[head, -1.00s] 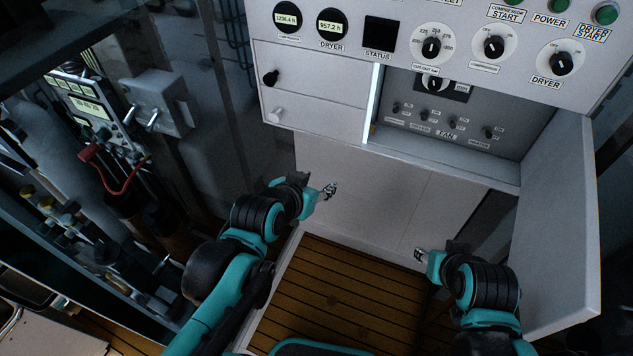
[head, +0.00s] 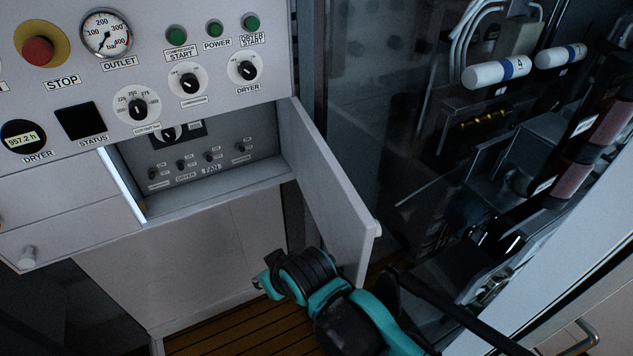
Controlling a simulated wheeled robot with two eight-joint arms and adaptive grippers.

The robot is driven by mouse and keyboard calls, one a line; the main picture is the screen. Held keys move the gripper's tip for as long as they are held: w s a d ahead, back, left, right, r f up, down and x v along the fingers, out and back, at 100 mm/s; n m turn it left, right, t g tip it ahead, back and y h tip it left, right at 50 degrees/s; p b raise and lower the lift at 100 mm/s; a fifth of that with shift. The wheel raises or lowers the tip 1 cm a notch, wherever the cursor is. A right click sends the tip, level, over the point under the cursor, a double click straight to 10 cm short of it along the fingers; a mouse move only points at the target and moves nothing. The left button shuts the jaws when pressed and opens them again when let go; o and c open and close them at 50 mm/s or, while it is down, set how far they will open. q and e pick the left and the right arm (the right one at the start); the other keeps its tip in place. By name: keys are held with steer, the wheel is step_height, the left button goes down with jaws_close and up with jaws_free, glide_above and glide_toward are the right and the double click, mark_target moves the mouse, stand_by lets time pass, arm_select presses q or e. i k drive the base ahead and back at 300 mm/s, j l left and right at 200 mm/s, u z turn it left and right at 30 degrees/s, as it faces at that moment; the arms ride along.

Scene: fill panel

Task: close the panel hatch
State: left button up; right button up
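The panel hatch (head: 332,188) is a light grey door, hinged at the right side of the open compartment (head: 215,175). It stands swung open, jutting out toward me. My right gripper (head: 262,284) is low in the head view, left of the hatch's lower outer corner and below the compartment. Its fingers are small and partly hidden by the wrist, so I cannot tell whether they are open. Nothing shows in it. My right arm runs off to the lower right, in front of the hatch's bottom edge. My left gripper is out of view.
Inside the compartment are small switches and a dial. Above it is the control panel with knobs, green buttons, a red stop button (head: 38,51) and a gauge (head: 105,33). Right of the hatch is a dark glazed area (head: 400,130) with pipes and cylinders behind it.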

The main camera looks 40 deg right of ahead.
mark_target(347, 227)
steer(key=k, duration=1.2)
steer(key=k+l, duration=0.2)
steer(key=l, duration=0.25)
steer(key=k+l, duration=0.25)
steer(key=l, duration=0.15)
steer(key=k+l+u, duration=0.1)
steer(key=l, duration=0.35)
steer(key=k+l, duration=0.35)
steer(key=l+z, duration=0.2)
steer(key=i+z, duration=0.2)
steer(key=k+j, duration=0.05)
steer(key=k, duration=0.05)
